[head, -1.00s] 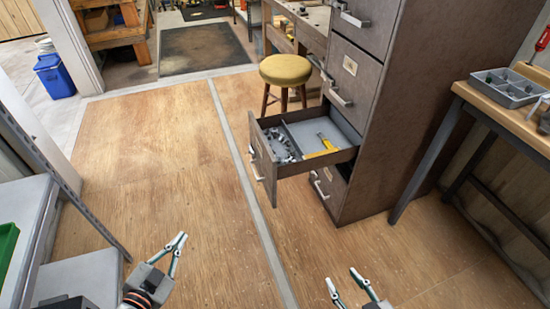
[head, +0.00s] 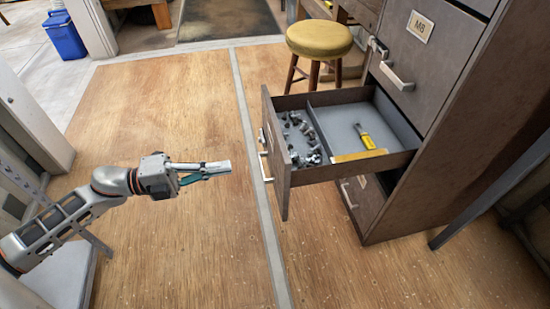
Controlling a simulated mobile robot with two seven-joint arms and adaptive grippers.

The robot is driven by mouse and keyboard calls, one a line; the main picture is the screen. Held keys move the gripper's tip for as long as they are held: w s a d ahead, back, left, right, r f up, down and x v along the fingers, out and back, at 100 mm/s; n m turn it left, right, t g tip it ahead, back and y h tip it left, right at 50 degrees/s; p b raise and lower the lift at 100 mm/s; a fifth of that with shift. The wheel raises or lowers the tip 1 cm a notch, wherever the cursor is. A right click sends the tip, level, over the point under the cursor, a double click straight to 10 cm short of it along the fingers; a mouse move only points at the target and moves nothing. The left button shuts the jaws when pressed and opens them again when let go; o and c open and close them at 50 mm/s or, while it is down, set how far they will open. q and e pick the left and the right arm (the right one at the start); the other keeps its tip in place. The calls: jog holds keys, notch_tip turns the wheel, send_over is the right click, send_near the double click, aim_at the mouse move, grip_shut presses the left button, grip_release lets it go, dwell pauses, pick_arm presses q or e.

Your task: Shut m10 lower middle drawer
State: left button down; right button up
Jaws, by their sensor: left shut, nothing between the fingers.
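The open drawer (head: 279,168) sticks out of the brown cabinet (head: 455,115), below a drawer front labelled what looks like M8 (head: 419,40). Its own label is not readable from here. Its front panel with a metal handle (head: 265,163) faces left toward my left gripper. Inside, a divider parts small metal fittings (head: 300,140) from a yellow-handled tool (head: 365,137) and a yellow strip (head: 360,156). My left gripper (head: 228,167) is shut and empty, pointing right, a short gap left of the drawer front. My right gripper is out of view.
A yellow-topped stool (head: 319,40) stands behind the drawer, near the cabinet. Another closed drawer (head: 362,200) lies below the open one. A blue bin (head: 65,36) is at the far left. The wooden floor left of the drawer is clear.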

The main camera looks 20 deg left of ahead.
aim_at(283, 159)
pick_arm(q)
jog(key=b+x, duration=0.1)
jog(key=x, duration=1)
jog(key=shift+w+d, duration=0.25)
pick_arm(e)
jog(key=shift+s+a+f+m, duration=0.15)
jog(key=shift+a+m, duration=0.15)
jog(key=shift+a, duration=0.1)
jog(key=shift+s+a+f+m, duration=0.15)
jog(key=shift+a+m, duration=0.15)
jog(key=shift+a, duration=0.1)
